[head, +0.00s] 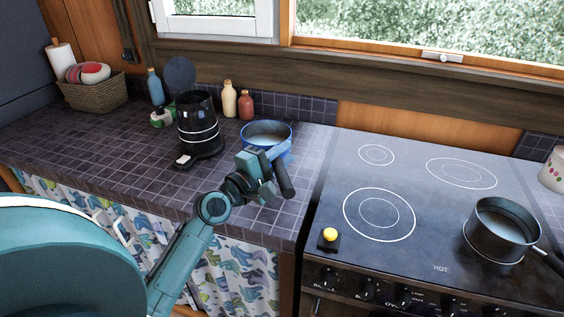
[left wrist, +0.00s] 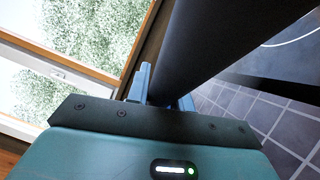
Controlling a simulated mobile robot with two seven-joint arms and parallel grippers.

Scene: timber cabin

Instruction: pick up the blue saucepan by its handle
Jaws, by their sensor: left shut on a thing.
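The blue saucepan (head: 262,128) is at the right end of the tiled counter in the head view, roughly upright. Its dark handle (head: 285,182) points toward me. My left gripper (head: 276,153) is shut on the handle close to the pan body and hides part of it. In the left wrist view the dark handle (left wrist: 225,40) runs between the two fingers of the left gripper (left wrist: 165,95). I cannot tell whether the pan's base touches the counter. My right gripper is not in view.
A black kettle-like appliance (head: 198,122) stands left of the saucepan, with bottles (head: 230,100) behind. The stove (head: 420,170) is to the right, holding a dark pot (head: 500,232) and a yellow-topped button (head: 330,234). The counter (head: 120,140) has free room at front left.

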